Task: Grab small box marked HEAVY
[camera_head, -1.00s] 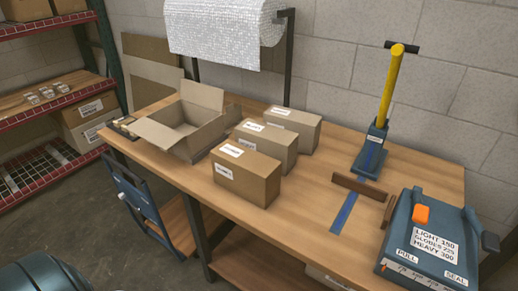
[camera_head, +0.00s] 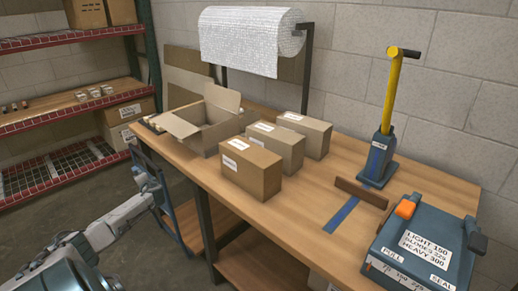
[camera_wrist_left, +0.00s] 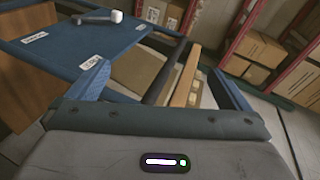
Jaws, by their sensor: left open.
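Three closed brown boxes stand in a row on the workbench in the head view: a front box (camera_head: 250,172), a middle box (camera_head: 275,146) and a back box (camera_head: 303,135). Each has white labels, but the print is too small to tell which one reads HEAVY. My left gripper (camera_head: 147,180) is at the left, off the bench's left end and well apart from the boxes. It is open and empty in the left wrist view (camera_wrist_left: 157,82), facing a blue labelled panel. My right gripper is not in view.
An open carton (camera_head: 207,121) stands left of the boxes. A blue tape sealer (camera_head: 420,245) and a yellow-handled blue tool (camera_head: 385,145) are at the right. A blue cart (camera_head: 180,215) stands by the bench end. Shelves (camera_head: 70,110) are at the far left.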

